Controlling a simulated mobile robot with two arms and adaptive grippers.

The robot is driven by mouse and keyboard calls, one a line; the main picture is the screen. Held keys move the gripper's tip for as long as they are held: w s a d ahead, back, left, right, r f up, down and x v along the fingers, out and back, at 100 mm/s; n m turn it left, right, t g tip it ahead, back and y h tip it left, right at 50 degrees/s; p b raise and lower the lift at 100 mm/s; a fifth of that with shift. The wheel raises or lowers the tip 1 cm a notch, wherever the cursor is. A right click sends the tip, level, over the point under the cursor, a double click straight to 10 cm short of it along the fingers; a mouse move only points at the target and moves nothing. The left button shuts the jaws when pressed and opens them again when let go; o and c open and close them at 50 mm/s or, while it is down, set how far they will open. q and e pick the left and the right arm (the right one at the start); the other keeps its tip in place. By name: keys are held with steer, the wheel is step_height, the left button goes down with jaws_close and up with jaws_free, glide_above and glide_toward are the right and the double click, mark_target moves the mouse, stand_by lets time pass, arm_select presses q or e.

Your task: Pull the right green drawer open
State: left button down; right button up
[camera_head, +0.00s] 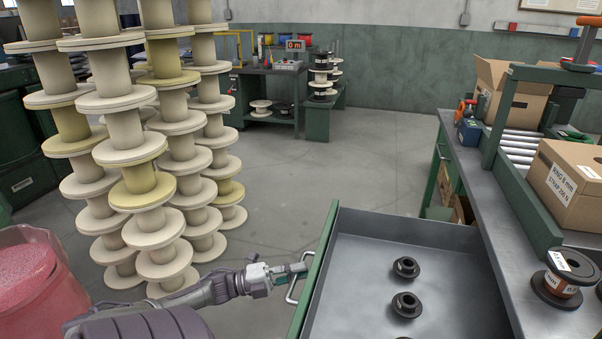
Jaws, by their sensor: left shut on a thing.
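The green drawer (325,258) stands pulled out from the workbench at the lower right. Its grey inside is in plain view and holds several small black flanged parts (406,267). A pale metal handle (292,290) sits on its green front, which faces left. My left gripper (292,271) comes in from the lower left and is shut on the handle. The fingertips are small in the picture and partly hidden at the handle. My right gripper is not in view.
Tall stacks of cream spools (150,170) stand at the left beside a pink bin (35,285). The workbench (480,210) carries a cardboard box (570,185) and a black spool (560,283). Grey floor (330,170) is clear beyond the drawer.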

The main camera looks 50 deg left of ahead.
arm_select(q)
steer(key=shift+f, duration=0.1)
steer(key=c, duration=1.2)
jaws_free()
steer(key=v, duration=1.2)
